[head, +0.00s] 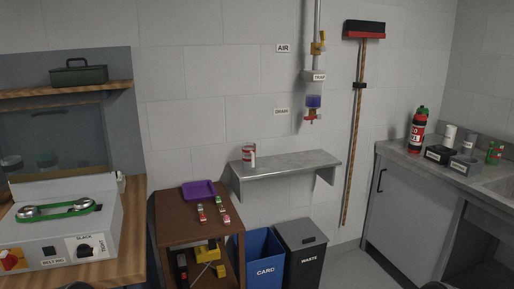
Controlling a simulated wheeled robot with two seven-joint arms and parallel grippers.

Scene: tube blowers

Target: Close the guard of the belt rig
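The belt rig (105,240) is a pale grey box on the wooden bench at the left. A green belt (55,210) runs around two metal pulleys on its top. Its guard (55,140) appears to be the clear, tinted panel standing raised behind the belt, with a pale strip along its lower edge. The belt and pulleys are uncovered. A slack/tight dial (86,247) and a red and yellow switch (11,260) are on the rig's front. Neither of my grippers shows in the head view.
A shelf with a green toolbox (79,73) hangs above the rig. A brown cart (168,228) with a purple tray (199,190) stands right of the bench. Blue (262,258) and dark (302,255) bins stand beside it, below a metal wall shelf (285,171).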

